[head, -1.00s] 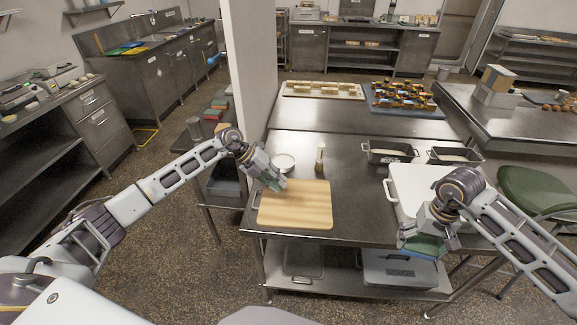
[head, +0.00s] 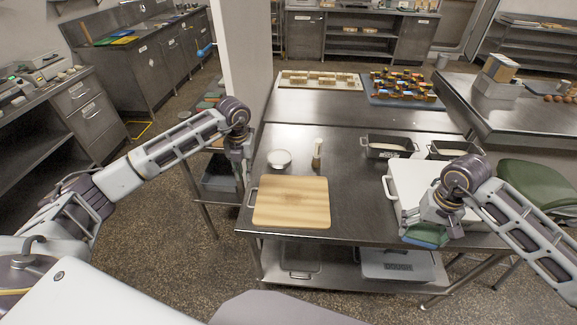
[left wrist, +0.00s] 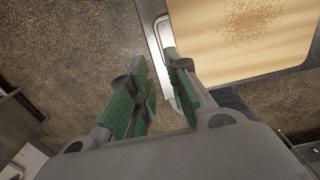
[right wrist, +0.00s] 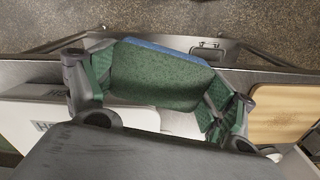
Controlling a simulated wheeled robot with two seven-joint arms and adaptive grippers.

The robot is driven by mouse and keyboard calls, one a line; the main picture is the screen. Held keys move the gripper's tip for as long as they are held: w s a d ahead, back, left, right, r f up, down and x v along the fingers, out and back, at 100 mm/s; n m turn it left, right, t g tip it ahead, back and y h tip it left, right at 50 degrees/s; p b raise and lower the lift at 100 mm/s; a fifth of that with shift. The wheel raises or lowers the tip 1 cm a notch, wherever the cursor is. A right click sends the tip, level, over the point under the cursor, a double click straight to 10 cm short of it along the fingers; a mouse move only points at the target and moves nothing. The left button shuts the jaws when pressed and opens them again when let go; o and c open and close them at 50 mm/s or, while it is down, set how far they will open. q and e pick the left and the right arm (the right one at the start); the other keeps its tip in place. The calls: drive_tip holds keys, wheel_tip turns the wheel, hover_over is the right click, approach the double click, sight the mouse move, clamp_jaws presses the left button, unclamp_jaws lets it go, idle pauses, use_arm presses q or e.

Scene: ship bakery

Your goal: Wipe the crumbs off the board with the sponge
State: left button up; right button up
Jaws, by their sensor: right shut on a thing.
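The wooden board (head: 292,202) lies on the metal table, with a metal handle at its left end. In the left wrist view the board (left wrist: 235,55) carries a patch of brown crumbs (left wrist: 255,15). My left gripper (head: 242,172) points down just beyond the board's left end, beside the handle. Its fingers (left wrist: 158,75) are apart with nothing between them. My right gripper (head: 428,228) is shut on the sponge (right wrist: 160,78), green with a blue layer, near the table's front edge and right of the board. The sponge (head: 424,239) is partly hidden by the fingers in the head view.
A white lidded bin (head: 402,190) is behind my right gripper. A small round dish (head: 279,159) and a bottle (head: 317,154) stand behind the board. Dark tins (head: 390,148) sit at the back right. A pillar (head: 245,75) rises at the back left. Table between board and bin is clear.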

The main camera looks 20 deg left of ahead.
sight(249, 196)
idle(0.3)
use_arm(q)
drive_tip(key=shift+f+p, duration=1.3)
drive_tip(key=shift+f, duration=4.7)
use_arm(e)
drive_tip(key=shift+r, duration=1.3)
use_arm(q)
drive_tip(key=c, duration=0.4)
use_arm(e)
drive_tip(key=w+a+f, duration=0.1)
drive_tip(key=w+a, duration=0.2)
drive_tip(key=a, duration=0.8)
drive_tip(key=w+a+f, duration=0.2)
drive_tip(key=w+a, duration=0.2)
drive_tip(key=a, duration=0.7)
drive_tip(key=w+a+f, duration=0.1)
drive_tip(key=w+a, duration=0.2)
drive_tip(key=a, duration=0.9)
drive_tip(key=shift+w+f, duration=0.15)
drive_tip(key=shift+w, duration=0.25)
